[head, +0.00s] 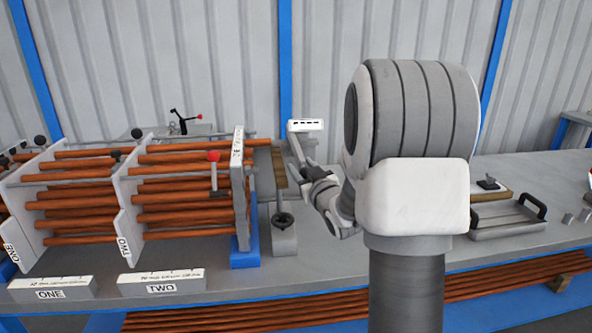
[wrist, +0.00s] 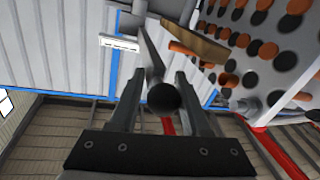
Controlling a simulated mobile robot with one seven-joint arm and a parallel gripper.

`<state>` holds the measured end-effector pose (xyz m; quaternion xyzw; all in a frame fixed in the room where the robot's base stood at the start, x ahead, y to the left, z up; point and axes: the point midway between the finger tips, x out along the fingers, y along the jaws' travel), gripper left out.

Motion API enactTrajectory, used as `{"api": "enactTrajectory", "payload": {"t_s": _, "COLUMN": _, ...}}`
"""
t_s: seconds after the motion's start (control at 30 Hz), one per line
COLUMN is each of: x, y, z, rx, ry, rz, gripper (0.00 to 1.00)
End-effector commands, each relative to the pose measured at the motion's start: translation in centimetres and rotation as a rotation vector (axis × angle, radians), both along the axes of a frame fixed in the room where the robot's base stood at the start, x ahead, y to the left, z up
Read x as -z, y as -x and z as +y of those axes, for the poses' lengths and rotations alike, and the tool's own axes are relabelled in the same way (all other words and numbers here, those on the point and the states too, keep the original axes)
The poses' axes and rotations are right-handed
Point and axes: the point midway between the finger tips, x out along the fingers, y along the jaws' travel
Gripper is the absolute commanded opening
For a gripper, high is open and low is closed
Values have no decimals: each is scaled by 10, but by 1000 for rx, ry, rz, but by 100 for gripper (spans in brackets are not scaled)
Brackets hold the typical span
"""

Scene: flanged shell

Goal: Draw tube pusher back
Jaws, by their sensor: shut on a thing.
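The tube pusher shows in the wrist view as a dark round knob (wrist: 163,98) on a grey rod (wrist: 151,52). My gripper (wrist: 159,80) has one finger on each side of it and is shut on it. The rod runs away from the knob toward the top of the picture, close to a brown bar. In the head view my gripper (head: 299,152) is small and partly hidden by my arm, below a white label box. I cannot make out the knob there.
Copper tubes (head: 180,190) run through upright white plates (head: 128,205) at the left. A red-knobbed lever (head: 214,157) stands among them. A white perforated plate (wrist: 290,50) fills the wrist view's upper right. A grey tray (head: 507,219) lies at the right.

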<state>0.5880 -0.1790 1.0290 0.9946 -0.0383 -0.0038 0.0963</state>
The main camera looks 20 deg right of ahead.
Motion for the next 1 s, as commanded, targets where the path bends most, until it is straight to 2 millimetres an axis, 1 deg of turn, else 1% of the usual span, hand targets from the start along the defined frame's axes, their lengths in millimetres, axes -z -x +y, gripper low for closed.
{"api": "enactTrajectory", "payload": {"t_s": 0.03, "x": 2, "y": 3, "z": -14, "rx": 6, "ry": 6, "rz": -4, "gripper": 0}}
{"api": "enactTrajectory", "payload": {"t_s": 0.1, "x": 1, "y": 8, "z": -29, "rx": 7, "ry": 7, "rz": -3, "gripper": 0}}
{"api": "enactTrajectory", "payload": {"t_s": 0.23, "x": 0, "y": 13, "z": -50, "rx": 6, "ry": 5, "rz": -3, "gripper": 0}}
{"api": "enactTrajectory", "payload": {"t_s": 0.33, "x": 0, "y": 16, "z": -56, "rx": 5, "ry": 4, "rz": -2, "gripper": 0}}
{"api": "enactTrajectory", "payload": {"t_s": 0.6, "x": -1, "y": 16, "z": -57, "rx": 5, "ry": 3, "rz": -2, "gripper": 0}}
{"api": "enactTrajectory", "payload": {"t_s": 0.63, "x": -1, "y": 16, "z": -57, "rx": 5, "ry": 3, "rz": -2, "gripper": 49}}
{"api": "enactTrajectory", "payload": {"t_s": 0.7, "x": -1, "y": 16, "z": -57, "rx": 5, "ry": 3, "rz": -2, "gripper": 61}}
{"api": "enactTrajectory", "payload": {"t_s": 0.73, "x": -1, "y": 16, "z": -58, "rx": 6, "ry": 3, "rz": -2, "gripper": 67}}
{"api": "enactTrajectory", "payload": {"t_s": 0.77, "x": -1, "y": 16, "z": -57, "rx": 6, "ry": 3, "rz": -1, "gripper": 68}}
{"api": "enactTrajectory", "payload": {"t_s": 1.0, "x": -1, "y": 16, "z": -57, "rx": 6, "ry": 2, "rz": -1, "gripper": 68}}
